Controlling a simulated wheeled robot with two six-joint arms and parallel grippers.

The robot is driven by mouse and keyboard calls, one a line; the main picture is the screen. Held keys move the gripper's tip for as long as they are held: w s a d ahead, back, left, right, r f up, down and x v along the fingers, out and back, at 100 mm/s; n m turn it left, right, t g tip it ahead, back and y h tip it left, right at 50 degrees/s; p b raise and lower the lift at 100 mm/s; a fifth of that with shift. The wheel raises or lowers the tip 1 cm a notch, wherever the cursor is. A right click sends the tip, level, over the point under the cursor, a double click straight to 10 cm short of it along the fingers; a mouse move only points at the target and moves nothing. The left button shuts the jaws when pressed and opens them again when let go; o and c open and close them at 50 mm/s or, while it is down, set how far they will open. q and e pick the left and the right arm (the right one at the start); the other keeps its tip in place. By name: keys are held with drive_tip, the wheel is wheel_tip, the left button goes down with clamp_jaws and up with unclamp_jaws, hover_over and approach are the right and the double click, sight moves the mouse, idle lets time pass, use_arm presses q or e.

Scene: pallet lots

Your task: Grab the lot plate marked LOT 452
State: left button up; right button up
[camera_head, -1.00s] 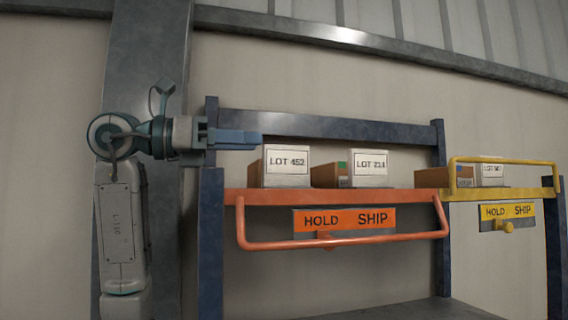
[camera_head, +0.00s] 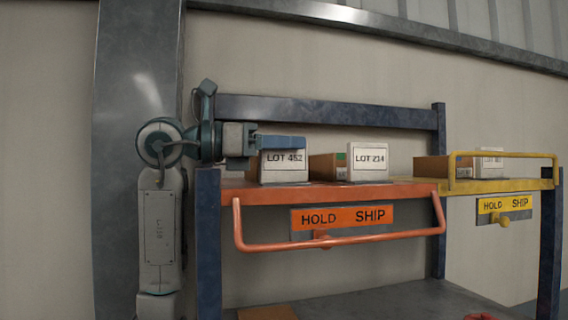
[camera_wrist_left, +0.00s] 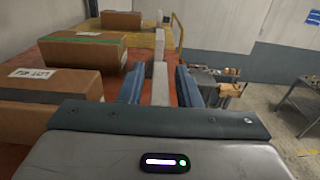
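The white plate marked LOT 452 (camera_head: 284,172) stands upright on the orange shelf in the head view, with a cardboard box behind its left side. My left gripper (camera_head: 300,143) reaches in from the left, and its blue finger covers the plate's top edge. In the left wrist view a pale plate, seen edge-on (camera_wrist_left: 160,88), lies between the two open blue fingers of my left gripper (camera_wrist_left: 160,70), with a gap on each side. Whether the fingers reach down past it is hard to tell. My right gripper is not in view.
The plate marked LOT 214 (camera_head: 368,163) stands to the right. Another white plate (camera_head: 489,163) is on the yellow shelf section. An orange rail (camera_head: 340,245) and HOLD SHIP sign (camera_head: 342,217) are in front. A blue frame bar (camera_head: 330,112) runs behind.

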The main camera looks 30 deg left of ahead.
use_arm(q)
drive_tip(key=shift+a, duration=0.1)
clamp_jaws()
drive_tip(key=shift+r, duration=0.1)
